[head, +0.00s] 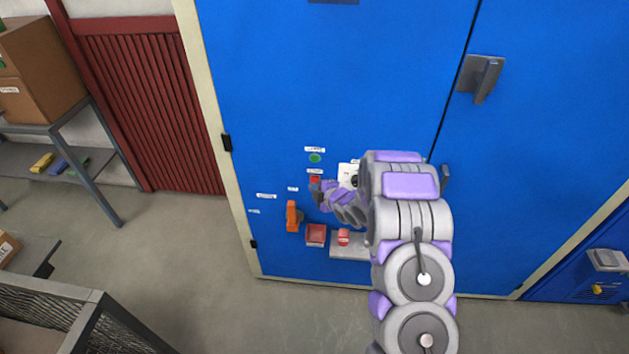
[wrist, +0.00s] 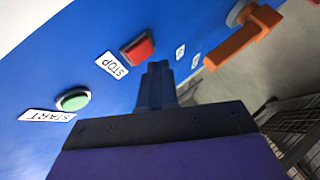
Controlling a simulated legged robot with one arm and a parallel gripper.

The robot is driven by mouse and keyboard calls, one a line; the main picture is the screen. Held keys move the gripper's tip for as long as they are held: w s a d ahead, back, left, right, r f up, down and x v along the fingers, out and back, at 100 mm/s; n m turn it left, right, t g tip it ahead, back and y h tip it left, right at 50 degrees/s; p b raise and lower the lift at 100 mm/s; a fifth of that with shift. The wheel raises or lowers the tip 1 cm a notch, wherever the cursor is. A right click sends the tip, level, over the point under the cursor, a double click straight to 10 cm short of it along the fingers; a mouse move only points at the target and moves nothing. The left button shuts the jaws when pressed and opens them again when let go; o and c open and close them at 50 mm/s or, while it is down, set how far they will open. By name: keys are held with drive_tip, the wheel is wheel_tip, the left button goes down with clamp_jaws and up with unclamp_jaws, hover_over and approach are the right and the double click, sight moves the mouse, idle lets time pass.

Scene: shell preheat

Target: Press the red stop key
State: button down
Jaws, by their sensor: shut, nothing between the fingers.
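The red stop key (head: 315,179) is on the blue cabinet front, below the round green start key (head: 315,158). In the wrist view the red stop key (wrist: 138,48) is a square red button beside a label reading STOP (wrist: 112,65). My gripper (head: 316,190) is shut and empty, in front of the panel just below the red key. In the wrist view my gripper's fingertips (wrist: 156,68) lie close beside the red key in the picture. I cannot tell whether they touch it. The green start key (wrist: 73,100) is clear to the left.
An orange handle (head: 292,216) sticks out of the cabinet at lower left of my gripper; it also shows in the wrist view (wrist: 245,36). A red tray-like box (head: 316,235) and a grey ledge (head: 348,252) are below. A mesh cart (head: 75,310) stands at lower left.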

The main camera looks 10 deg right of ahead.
drive_tip(key=shift+w, duration=0.1)
drive_tip(key=shift+w+d+r, duration=0.1)
drive_tip(key=shift+w, duration=0.15)
drive_tip(key=shift+w+d, duration=0.15)
drive_tip(key=shift+w, duration=0.25)
idle(0.9)
drive_tip(key=shift+s+a+b, duration=0.25)
drive_tip(key=shift+s+b, duration=0.15)
drive_tip(key=shift+s, duration=0.4)
drive_tip(key=shift+s, duration=0.1)
drive_tip(key=s+b, duration=0.1)
drive_tip(key=s+a+b, duration=0.1)
drive_tip(key=s, duration=0.1)
drive_tip(key=s+b, duration=0.1)
drive_tip(key=shift+s+a, duration=0.3)
